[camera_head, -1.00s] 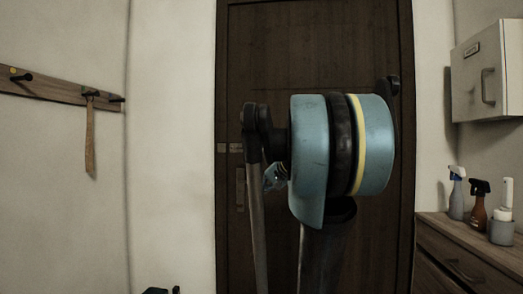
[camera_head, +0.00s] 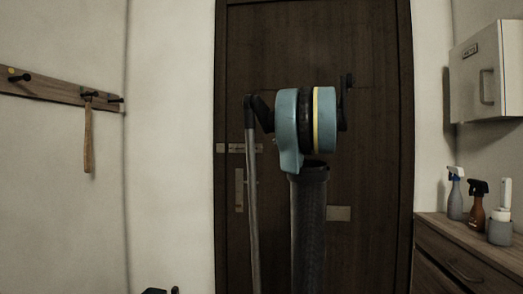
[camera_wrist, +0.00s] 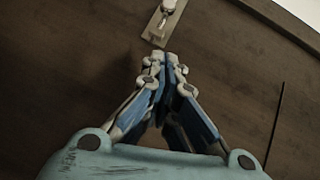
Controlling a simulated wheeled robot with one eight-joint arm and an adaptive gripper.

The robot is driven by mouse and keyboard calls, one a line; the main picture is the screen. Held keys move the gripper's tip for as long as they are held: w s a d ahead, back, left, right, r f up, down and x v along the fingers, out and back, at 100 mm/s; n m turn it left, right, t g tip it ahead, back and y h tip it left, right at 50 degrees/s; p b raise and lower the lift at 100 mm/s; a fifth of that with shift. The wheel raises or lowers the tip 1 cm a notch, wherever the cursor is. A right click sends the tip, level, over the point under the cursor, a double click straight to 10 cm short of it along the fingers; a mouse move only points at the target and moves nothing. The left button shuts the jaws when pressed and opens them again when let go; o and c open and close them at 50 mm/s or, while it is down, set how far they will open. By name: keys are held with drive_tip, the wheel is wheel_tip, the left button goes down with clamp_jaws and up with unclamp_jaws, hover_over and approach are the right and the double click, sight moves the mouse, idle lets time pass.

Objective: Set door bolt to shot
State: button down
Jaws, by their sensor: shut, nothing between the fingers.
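The dark wooden door (camera_head: 370,120) stands straight ahead in the head view. A metal door bolt (camera_head: 243,148) lies level across its left edge, with a small separate plate (camera_head: 220,148) on the frame to its left. My arm hides the right end of the bolt, so its position cannot be told. My gripper (camera_wrist: 167,58) shows in the wrist view with its fingertips together and nothing between them. Just beyond the tips is a metal plate with a pale fitting (camera_wrist: 167,12), cut by the top edge; which fitting it is cannot be told. The head view hides the gripper behind my arm.
An upright handle plate (camera_head: 239,190) sits below the bolt. Another plate (camera_head: 339,213) is lower right on the door. A peg rail (camera_head: 55,92) is on the left wall. A cabinet (camera_head: 485,75) and a counter with bottles (camera_head: 455,195) stand right.

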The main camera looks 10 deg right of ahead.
sight(244, 148)
drive_tip(key=x, duration=0.9)
drive_tip(key=shift+w+a, duration=0.15)
drive_tip(key=shift+w, duration=0.05)
drive_tip(key=a, duration=0.1)
drive_tip(key=w+a, duration=0.1)
drive_tip(key=shift+w+a+f, duration=0.15)
drive_tip(key=shift+a+f, duration=0.2)
drive_tip(key=shift+f, duration=0.05)
drive_tip(key=shift+w+a+f, duration=0.2)
drive_tip(key=shift+a, duration=0.35)
drive_tip(key=shift+w+a, duration=0.25)
drive_tip(key=shift+a, duration=0.65)
drive_tip(key=shift+w+a, duration=0.25)
drive_tip(key=shift+a, duration=0.65)
drive_tip(key=shift+w+a, duration=0.3)
drive_tip(key=shift+a, duration=0.6)
